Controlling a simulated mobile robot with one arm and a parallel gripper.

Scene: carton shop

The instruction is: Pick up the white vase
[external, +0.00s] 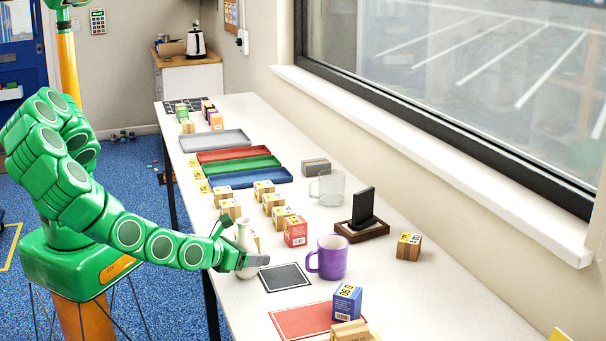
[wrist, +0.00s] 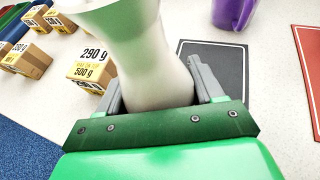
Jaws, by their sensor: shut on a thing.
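The white vase (external: 244,237) is a slim, narrow-waisted vessel standing upright near the front edge of the table. In the wrist view the vase (wrist: 150,65) fills the upper middle, between the two grey fingers. My gripper (external: 240,258) is shut on the vase low on its body. In the wrist view my gripper (wrist: 160,98) has one finger on each side of it.
A black mat (external: 284,277) lies just right of the vase, with a purple mug (external: 328,258) beyond it. A red mat (external: 302,320) and blue box (external: 347,301) are nearer. Several small cartons (external: 272,203) stand behind. Coloured trays (external: 240,165) lie farther back.

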